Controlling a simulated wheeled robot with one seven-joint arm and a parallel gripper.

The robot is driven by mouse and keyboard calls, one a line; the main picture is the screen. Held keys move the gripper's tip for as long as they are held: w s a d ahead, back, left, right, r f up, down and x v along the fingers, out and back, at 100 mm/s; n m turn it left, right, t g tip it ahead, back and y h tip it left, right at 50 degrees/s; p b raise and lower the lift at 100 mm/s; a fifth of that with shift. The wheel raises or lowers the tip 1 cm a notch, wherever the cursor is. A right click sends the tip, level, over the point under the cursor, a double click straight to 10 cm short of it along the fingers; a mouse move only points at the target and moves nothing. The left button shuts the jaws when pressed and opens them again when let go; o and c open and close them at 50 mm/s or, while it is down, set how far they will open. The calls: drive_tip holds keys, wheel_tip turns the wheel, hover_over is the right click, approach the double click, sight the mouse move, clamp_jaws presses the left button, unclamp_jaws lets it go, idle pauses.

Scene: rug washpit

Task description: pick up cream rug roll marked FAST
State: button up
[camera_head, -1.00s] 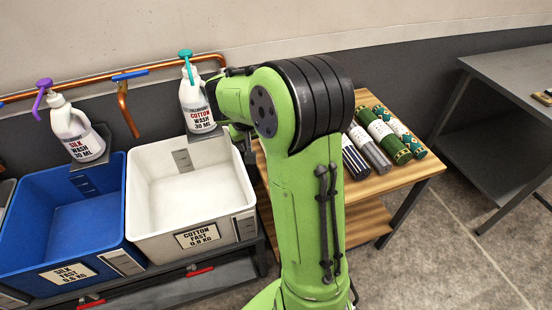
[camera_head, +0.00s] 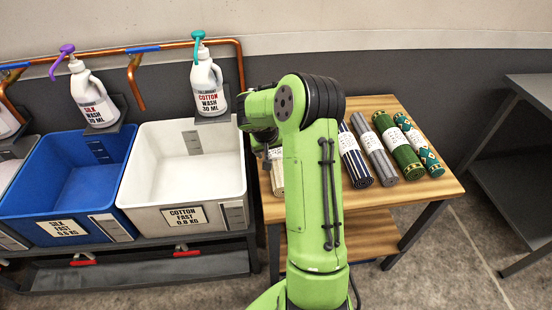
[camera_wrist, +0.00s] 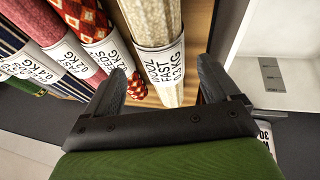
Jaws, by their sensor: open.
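The cream rug roll (camera_wrist: 151,16) has a white label reading WOOL FAST 0.3 KG. In the wrist view it lies between the spread fingers of my gripper (camera_wrist: 163,66), which is open and empty. Contact with either finger cannot be told. In the head view a cream roll (camera_head: 278,178) shows partly at the left end of the wooden table (camera_head: 425,193), behind my green arm. My fingers are hidden in that view.
Several rolls lie beside it: a red patterned roll (camera_wrist: 82,14), a navy striped one (camera_head: 351,157), a grey one (camera_head: 377,158) and green ones. A white tub (camera_head: 190,172) and blue tub (camera_head: 66,187) stand left of the table.

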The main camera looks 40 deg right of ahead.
sight(274, 152)
drive_tip(key=b+x, duration=0.1)
drive_tip(key=x, duration=0.4)
drive_tip(key=shift+w+f+b, duration=0.1)
drive_tip(key=shift+w+b, duration=0.15)
drive_tip(key=shift+b, duration=0.1)
drive_tip(key=c, duration=1.4)
